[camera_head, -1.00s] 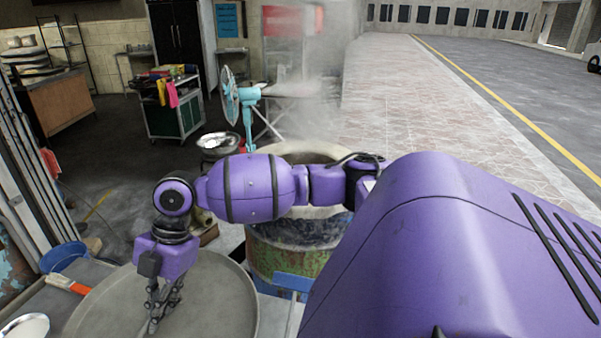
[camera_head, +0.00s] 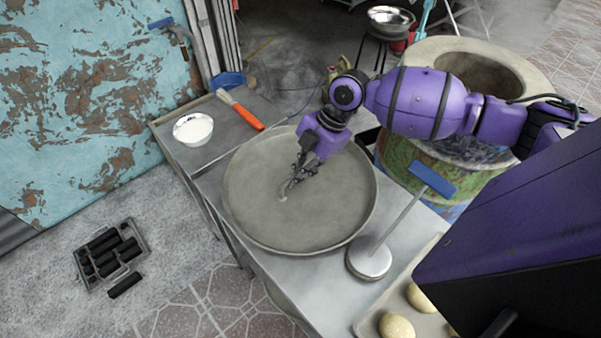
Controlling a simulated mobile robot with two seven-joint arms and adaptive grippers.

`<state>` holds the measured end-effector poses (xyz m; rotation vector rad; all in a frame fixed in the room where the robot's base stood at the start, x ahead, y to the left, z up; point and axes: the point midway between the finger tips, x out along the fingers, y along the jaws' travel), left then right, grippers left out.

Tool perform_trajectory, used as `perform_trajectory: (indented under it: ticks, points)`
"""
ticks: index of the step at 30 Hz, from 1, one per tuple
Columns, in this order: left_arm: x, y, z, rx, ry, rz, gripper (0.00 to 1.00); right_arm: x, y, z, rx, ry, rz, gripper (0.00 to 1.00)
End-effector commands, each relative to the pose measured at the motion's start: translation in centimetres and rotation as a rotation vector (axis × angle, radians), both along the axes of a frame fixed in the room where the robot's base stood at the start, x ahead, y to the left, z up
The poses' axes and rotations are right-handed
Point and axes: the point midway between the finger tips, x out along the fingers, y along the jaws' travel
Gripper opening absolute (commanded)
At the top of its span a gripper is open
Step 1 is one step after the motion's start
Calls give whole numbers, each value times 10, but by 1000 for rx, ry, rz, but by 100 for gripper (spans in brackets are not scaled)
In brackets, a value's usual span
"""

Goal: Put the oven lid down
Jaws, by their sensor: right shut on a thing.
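The oven lid (camera_head: 255,220) is a large round grey metal disc with a raised rim. It lies flat on or just above the metal table (camera_head: 300,272); I cannot tell if it fully touches. My right gripper (camera_head: 287,190) is over the middle of the lid, shut on its small handle, which the fingers mostly hide. The barrel oven (camera_head: 420,165), with worn green paint and an open round clay mouth, stands right of the lid, behind my right arm. My left gripper is out of view.
A white bowl (camera_head: 193,129) and an orange-handled brush (camera_head: 241,109) lie on the table left of the lid. A tray with dough balls (camera_head: 397,326) is at the lower right.

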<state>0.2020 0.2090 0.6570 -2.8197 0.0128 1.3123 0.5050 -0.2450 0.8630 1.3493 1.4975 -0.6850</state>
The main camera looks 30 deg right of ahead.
Motion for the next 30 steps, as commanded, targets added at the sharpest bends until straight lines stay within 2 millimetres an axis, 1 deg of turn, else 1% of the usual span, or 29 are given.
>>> perform_trajectory:
  ticks: [3,8,9,13,23,26,30]
  points:
    - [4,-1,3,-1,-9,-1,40,1,0,-9,1,-4,0,0]
    - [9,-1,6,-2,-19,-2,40,1,0,-10,0,-4,1,0]
    - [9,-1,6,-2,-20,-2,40,0,-1,-11,-2,0,1,10]
    - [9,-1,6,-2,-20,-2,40,0,0,-11,-2,-1,1,27]
    - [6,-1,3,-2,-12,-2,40,0,-1,-9,-1,-2,0,27]
    - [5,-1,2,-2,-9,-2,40,0,-5,-2,-2,-3,1,27]
    - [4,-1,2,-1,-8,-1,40,-2,-15,20,-3,-3,0,27]
